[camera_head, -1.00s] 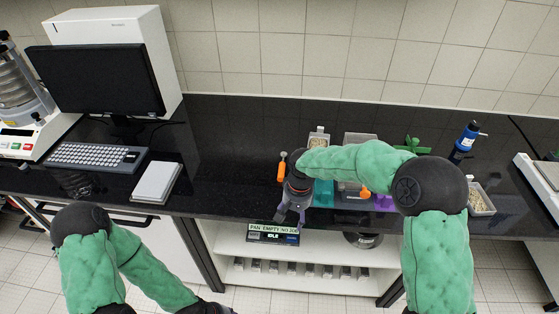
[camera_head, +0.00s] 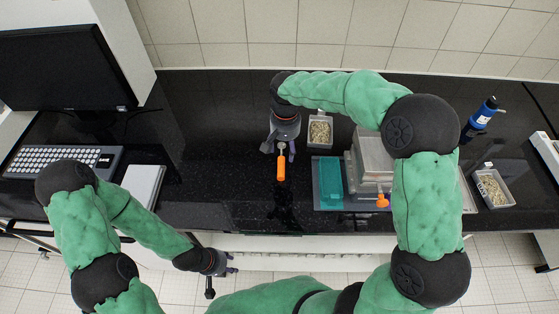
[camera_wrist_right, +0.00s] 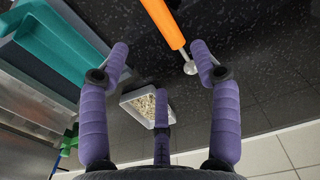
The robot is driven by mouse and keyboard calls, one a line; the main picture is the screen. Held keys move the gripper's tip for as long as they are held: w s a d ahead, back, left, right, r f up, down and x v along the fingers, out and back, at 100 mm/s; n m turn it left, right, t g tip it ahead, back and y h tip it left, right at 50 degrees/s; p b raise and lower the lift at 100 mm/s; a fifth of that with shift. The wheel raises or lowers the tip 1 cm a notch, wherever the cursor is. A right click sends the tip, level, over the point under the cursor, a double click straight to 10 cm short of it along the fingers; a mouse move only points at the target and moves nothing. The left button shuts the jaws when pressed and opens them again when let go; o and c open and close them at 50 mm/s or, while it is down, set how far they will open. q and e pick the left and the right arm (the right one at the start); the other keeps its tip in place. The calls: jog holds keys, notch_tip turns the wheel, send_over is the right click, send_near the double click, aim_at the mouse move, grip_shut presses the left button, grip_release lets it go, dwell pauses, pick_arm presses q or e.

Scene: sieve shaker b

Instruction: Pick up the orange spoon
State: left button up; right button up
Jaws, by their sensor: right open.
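The orange spoon (camera_head: 281,166) lies on the black counter with its orange handle toward the front edge. Its metal end lies toward the wall. My right gripper (camera_head: 279,150) is over the metal end in the head view. In the right wrist view, the spoon (camera_wrist_right: 164,24) shows at the top, with its round metal tip near the right finger. My right gripper (camera_wrist_right: 162,62) is open, and the spoon does not appear held. My left gripper (camera_head: 229,267) hangs low in front of the counter, away from the spoon; its jaws are too small to judge.
A white tray of grains (camera_head: 320,132) stands right of the right gripper. A teal block (camera_head: 330,177) and stacked grey trays (camera_head: 372,158) stand further right, with a small orange piece (camera_head: 382,201). The counter left of the spoon is clear up to a pale box (camera_head: 144,183).

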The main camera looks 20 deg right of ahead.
send_over(283, 165)
jog(key=f, duration=0.4)
jog(key=shift+s+d+b, duration=0.15)
jog(key=shift+s+b, duration=0.05)
jog(key=shift+b, duration=0.15)
jog(key=f, duration=0.2)
jog(key=f+b, duration=0.1)
jog(key=f, duration=0.2)
jog(key=shift+w+f, duration=0.3)
jog(key=shift+f, duration=0.05)
jog(key=c, duration=1.1)
